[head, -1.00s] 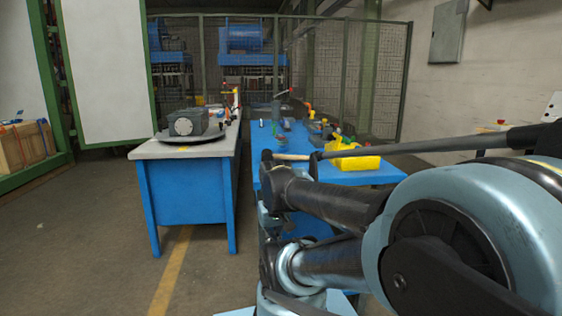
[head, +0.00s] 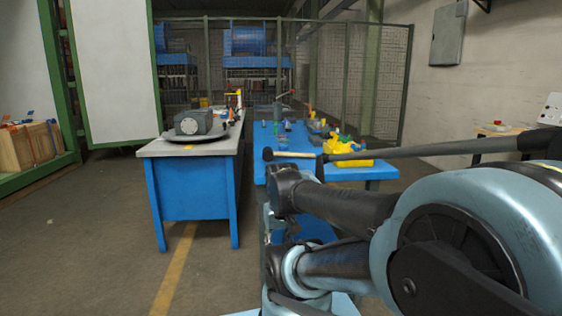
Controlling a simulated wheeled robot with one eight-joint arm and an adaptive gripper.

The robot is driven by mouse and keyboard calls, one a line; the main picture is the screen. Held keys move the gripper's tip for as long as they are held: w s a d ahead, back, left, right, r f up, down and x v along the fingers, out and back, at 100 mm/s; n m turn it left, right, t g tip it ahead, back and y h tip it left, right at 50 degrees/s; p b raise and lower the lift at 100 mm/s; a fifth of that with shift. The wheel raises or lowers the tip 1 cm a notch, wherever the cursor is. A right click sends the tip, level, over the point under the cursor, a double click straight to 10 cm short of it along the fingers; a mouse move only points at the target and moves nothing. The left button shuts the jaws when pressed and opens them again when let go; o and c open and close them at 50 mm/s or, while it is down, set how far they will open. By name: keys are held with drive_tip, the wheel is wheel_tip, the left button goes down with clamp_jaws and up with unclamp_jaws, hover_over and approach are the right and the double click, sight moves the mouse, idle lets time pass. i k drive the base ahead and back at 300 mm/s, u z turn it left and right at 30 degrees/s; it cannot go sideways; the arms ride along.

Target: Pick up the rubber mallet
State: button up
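The mallet (head: 293,155) shows over the near part of the blue table. My arm fills the lower right and hides part of the table front. I cannot make out my gripper's fingers in this view.
The blue table (head: 375,172) carries a yellow object (head: 348,160) and several small coloured items. A grey-topped bench (head: 190,148) on the left bears a dark grey box (head: 193,122) on a round plate. Open floor lies left, and a mesh fence stands behind.

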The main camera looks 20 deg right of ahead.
sight(268, 155)
drive_tip(key=k, duration=1)
drive_tip(key=z, duration=0.55)
drive_tip(key=i, duration=1.45)
drive_tip(key=u, duration=0.25)
